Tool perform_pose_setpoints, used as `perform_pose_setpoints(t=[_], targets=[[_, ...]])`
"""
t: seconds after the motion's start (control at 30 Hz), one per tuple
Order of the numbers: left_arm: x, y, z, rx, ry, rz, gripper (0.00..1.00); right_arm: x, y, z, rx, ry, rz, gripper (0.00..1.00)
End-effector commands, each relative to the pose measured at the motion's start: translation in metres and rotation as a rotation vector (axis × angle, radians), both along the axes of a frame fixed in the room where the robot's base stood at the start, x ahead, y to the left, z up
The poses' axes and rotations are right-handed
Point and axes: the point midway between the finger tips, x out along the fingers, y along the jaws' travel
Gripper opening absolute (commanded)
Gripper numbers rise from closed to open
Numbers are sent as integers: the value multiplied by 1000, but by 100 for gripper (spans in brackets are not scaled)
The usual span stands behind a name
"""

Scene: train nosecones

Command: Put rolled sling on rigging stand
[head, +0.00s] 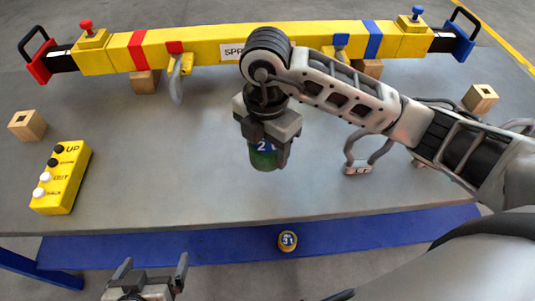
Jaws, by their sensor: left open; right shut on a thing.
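A green rolled sling (263,160) with a blue label and white figures is in my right gripper (267,147). The gripper points down and is shut on it, hiding its upper part. They are over the middle of the grey table; I cannot tell whether the sling touches the tabletop. My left gripper (152,270) is open and empty at the bottom left, in front of the table. Nothing in view can be clearly identified as the rigging stand.
A yellow spreader beam (210,45) lies on wooden blocks across the back. A yellow push-button box (62,177) and wooden block (27,125) are at left; another block (480,98) and grey shackles (357,170) at right. A round numbered piece (287,240) is on the blue front strip (190,248).

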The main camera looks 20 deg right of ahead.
Motion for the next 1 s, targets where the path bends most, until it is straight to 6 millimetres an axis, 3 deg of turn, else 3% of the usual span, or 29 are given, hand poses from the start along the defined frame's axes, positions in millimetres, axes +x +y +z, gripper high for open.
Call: perform_pose_setpoints(t=[0.2, 0.6, 0.97, 1.0], targets=[[0, 0, 2, 0, 0, 0, 100, 22, -10, -27, 0, 0, 0, 29], [0, 0, 7, 1, -4, 0, 100, 29, -13, -66, 0, -2, 2, 29], [-2, 1, -1, 5, 5, 1, 100, 29, -13, -71, 1, -3, 1, 29], [-2, 1, -1, 5, 6, 1, 100, 29, -13, -72, 0, -2, 1, 60]])
